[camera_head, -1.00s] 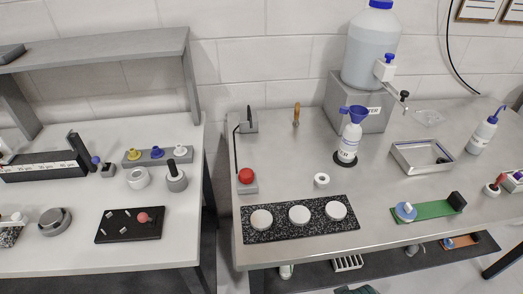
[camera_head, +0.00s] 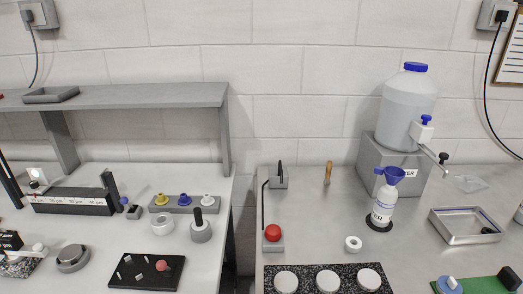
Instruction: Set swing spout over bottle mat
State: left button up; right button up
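The swing spout (camera_head: 432,153) is a thin metal tube on the white tap (camera_head: 421,133) of a clear water carboy (camera_head: 408,108) with a blue cap. It points toward the lower right, with a black knob at its outer end. The bottle mat (camera_head: 369,224) is a dark round disc on the steel bench. A white bottle (camera_head: 383,207) with a blue funnel (camera_head: 391,175) stands upright on it. In the picture the spout's end lies to the right of the funnel, not above it. Neither of my grippers is in view.
The carboy stands on a grey block (camera_head: 380,158). A metal tray (camera_head: 466,238) lies right of the mat, and a white ring (camera_head: 353,244) lies left of it. A red button (camera_head: 272,232) and a speckled slab (camera_head: 306,271) are nearer the left. A gap separates the two benches.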

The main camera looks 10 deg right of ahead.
aim_at(443, 156)
jog(key=z, duration=1.35)
